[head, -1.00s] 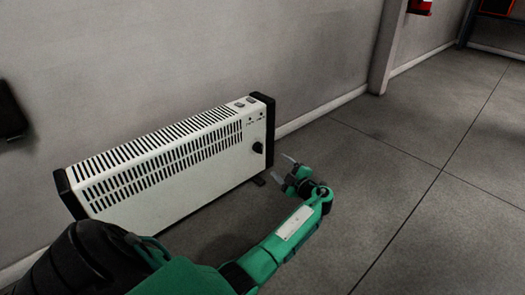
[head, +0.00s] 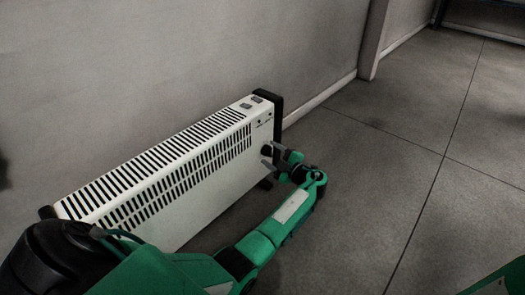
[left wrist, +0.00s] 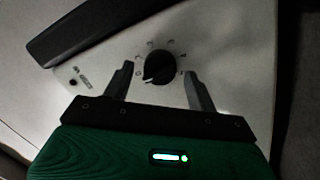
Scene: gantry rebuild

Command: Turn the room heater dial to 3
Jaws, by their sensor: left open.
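The white room heater (head: 165,165) stands on the floor along the wall, with slotted vents and black end caps. In the head view the dial (head: 266,150) is partly hidden by my left gripper (head: 272,155). In the left wrist view my left gripper (left wrist: 158,88) is open, its fingers on either side of the dial; I cannot tell whether they touch it. My right gripper is not seen.
The grey wall (head: 180,60) is close behind the heater. The tiled floor (head: 400,190) to the right is clear. A wall corner (head: 374,40) juts out beyond the heater.

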